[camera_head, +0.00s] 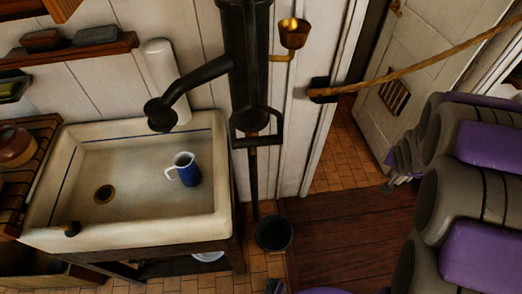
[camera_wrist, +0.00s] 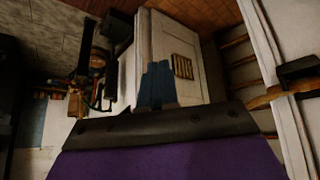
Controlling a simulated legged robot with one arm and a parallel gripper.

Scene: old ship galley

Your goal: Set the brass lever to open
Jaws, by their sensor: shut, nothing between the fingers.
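I cannot pick out a brass lever for certain in either view. In the head view a brass cup-shaped fitting (camera_head: 292,35) stands on a short brass pipe beside the black pump column (camera_head: 245,60). A small brass handle (camera_head: 396,7) is on the white door at the top right. In the wrist view a small brass-coloured part (camera_wrist: 76,103) shows at the left, beside dark metalwork. My gripper (camera_wrist: 158,84) shows its blue-grey fingers together in the wrist view, empty and pointing towards the white door. It touches nothing that I can see.
A white sink (camera_head: 130,238) holds a blue jug (camera_head: 186,170), with the black spout (camera_head: 195,82) above. A dark bucket (camera_head: 274,233) stands below the pump. A rope (camera_head: 420,62) crosses the doorway from a black bracket (camera_head: 322,90). Tiled floor (camera_head: 345,150) shows beyond it.

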